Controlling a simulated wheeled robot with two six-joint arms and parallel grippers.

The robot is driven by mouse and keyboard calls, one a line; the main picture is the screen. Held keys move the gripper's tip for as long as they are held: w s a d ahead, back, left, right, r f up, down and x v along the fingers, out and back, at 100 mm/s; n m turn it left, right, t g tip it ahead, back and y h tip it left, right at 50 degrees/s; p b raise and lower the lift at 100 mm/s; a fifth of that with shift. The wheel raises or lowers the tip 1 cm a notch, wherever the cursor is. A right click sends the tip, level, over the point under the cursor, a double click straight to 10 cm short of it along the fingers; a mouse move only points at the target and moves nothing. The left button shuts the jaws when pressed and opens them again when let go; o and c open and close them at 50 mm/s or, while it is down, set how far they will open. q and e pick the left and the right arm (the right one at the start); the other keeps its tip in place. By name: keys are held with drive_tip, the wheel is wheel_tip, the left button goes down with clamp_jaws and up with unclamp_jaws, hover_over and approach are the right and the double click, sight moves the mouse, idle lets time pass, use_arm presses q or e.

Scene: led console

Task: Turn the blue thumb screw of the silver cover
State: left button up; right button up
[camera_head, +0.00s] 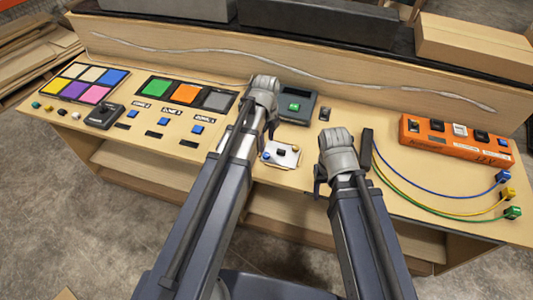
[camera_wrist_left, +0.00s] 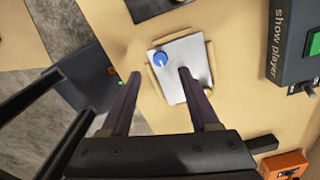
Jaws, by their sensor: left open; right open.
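The silver cover (camera_head: 287,160) is a small bright plate on the wooden desk, near its front edge in the head view. In the left wrist view the silver cover (camera_wrist_left: 190,58) shows larger, with the round blue thumb screw (camera_wrist_left: 159,58) near one edge. My left gripper (camera_wrist_left: 160,82) is open above the cover, its two fingers apart with the screw visible between and beyond them. In the head view my left gripper (camera_head: 268,120) is partly hidden by its own wrist. My right gripper (camera_head: 319,182) is open and empty, to the right of the cover.
A dark show player box (camera_head: 297,106) with a green button stands behind the cover. A black block (camera_head: 367,150) and an orange box (camera_head: 455,140) with coloured cables are on the right. Coloured pads (camera_head: 85,82) and switches fill the left. A low wooden wall (camera_head: 170,52) runs behind.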

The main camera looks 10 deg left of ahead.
sight(266, 154)
use_arm(q)
wheel_tip(266, 154, down, 6)
drive_tip(key=b, duration=0.5)
drive_tip(key=shift+f+b, duration=0.25)
drive_tip(key=shift+b, duration=0.15)
clamp_jaws()
